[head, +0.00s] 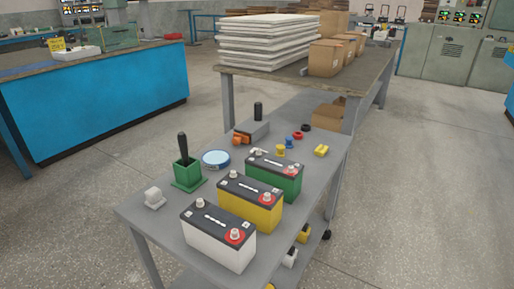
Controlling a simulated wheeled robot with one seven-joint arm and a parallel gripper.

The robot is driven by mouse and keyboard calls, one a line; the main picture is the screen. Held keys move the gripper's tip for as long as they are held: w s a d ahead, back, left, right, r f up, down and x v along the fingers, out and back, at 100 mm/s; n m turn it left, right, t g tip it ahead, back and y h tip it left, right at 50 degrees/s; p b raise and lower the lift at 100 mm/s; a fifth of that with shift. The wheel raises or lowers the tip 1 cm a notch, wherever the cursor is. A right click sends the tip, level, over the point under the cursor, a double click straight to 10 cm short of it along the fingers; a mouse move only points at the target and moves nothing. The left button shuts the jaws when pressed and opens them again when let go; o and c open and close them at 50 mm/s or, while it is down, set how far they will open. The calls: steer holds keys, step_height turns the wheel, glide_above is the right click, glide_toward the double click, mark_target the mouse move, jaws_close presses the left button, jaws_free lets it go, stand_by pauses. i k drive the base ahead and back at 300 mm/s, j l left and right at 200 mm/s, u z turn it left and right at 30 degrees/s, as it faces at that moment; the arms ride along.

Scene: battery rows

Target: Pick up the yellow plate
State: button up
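I cannot make out a clear yellow plate. A small yellow piece (321,150) lies near the right edge of the grey table (335,165), and a small yellow knob-like piece (280,150) stands left of it. A yellow battery (248,212) with a dark top stands between a white battery (214,242) in front and a green battery (274,182) behind. Another yellow piece (304,234) shows low beside the table, partly hidden. My gripper is not in view.
A green holder with a black handle (187,175), a blue-rimmed round dish (216,159) and a white block (154,199) stand on the left. A grey block (252,131), orange piece (241,139) and small colored parts lie behind. A bench (345,88) with boxes stands beyond.

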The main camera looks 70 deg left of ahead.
mark_target(321, 150)
steer(key=i+j+u, duration=0.15)
steer(key=u, duration=0.25)
steer(key=i+u, duration=0.25)
steer(key=u, duration=0.15)
steer(key=i+u, duration=0.2)
steer(key=u, duration=0.25)
steer(key=i+j, duration=0.25)
steer(key=i, duration=0.15)
steer(key=i+j+u, duration=0.1)
steer(key=i+j, duration=0.2)
steer(key=i, duration=0.1)
